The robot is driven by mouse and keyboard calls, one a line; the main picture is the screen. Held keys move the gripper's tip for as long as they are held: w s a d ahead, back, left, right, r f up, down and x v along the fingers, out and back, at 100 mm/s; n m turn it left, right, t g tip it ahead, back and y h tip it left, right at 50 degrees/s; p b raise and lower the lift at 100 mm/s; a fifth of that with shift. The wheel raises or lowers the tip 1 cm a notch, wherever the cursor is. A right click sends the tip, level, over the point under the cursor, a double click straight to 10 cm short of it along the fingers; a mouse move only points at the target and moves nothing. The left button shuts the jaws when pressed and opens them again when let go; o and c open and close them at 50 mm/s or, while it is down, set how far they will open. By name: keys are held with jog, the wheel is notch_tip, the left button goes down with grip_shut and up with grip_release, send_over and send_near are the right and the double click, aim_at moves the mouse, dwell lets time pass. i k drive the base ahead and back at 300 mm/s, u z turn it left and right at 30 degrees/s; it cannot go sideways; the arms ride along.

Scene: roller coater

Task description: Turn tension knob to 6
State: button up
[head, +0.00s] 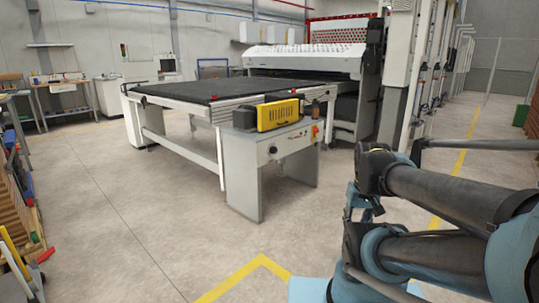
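The roller coater (305,62) stands at the back right with a long dark-topped conveyor table (205,92) in front of it. A grey control cabinet (244,172) is at the table's near end. A small dark round knob (272,150) shows on its front face; its markings are too small to read, and I cannot tell whether it is the tension knob. A red button (315,130) is farther right on the same cabinet. My arm enters from the right, apart from the cabinet. I cannot make out the fingers of my gripper.
A yellow case-like object (278,114) sits on top of the cabinet. Yellow floor lines (245,275) run in front. Grey floor at the left and centre is clear. Shelving with coloured items (22,190) stands at the left edge.

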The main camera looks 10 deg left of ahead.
aim_at(273, 150)
jog(key=i, duration=0.9)
jog(key=z, duration=0.05)
